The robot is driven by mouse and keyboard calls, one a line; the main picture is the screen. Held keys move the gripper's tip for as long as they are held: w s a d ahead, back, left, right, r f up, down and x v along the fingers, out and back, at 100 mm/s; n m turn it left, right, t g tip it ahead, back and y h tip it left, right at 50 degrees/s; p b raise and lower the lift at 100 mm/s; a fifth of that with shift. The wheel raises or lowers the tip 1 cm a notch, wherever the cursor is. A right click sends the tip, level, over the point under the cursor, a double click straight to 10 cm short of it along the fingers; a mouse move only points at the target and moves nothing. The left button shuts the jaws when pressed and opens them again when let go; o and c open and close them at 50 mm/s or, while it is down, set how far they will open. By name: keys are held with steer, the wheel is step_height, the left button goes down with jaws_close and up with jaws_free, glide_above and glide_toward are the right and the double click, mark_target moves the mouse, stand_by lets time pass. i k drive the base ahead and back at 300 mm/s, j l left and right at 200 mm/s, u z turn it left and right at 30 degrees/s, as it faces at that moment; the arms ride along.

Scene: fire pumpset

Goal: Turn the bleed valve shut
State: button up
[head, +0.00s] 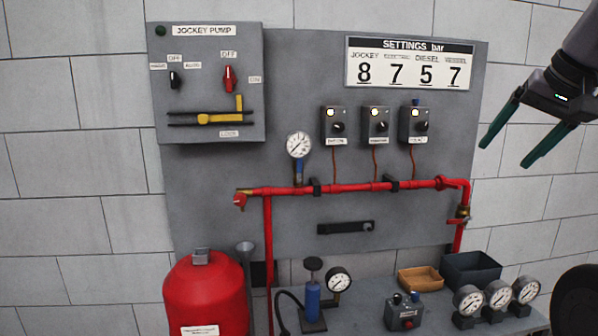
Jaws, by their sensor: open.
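A small brass valve with a red handle (240,201) sits at the left end of the red pipe (345,187), above a grey funnel (246,250); it looks like the bleed valve, though no label shows. Its exact handle angle is too small to tell. Another brass valve (462,212) with a red lever sits on the pipe's right drop. My gripper (505,156) is at the upper right, with two green fingers spread apart and nothing between them. It is apart from both valves, much nearer in the picture to the right one.
A grey panel (300,80) carries the jockey pump box (205,65), three switch boxes and a gauge (299,145). A red tank (207,295) stands below left. The bench holds a blue hand pump (313,300), trays and several gauges. A black bar handle (345,228) lies below the pipe.

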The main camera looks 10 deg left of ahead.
mark_target(240, 199)
steer(key=u, duration=1.25)
steer(key=l+z, duration=0.2)
steer(key=l, duration=0.4)
steer(key=i+l+z, duration=0.15)
steer(key=l, duration=0.45)
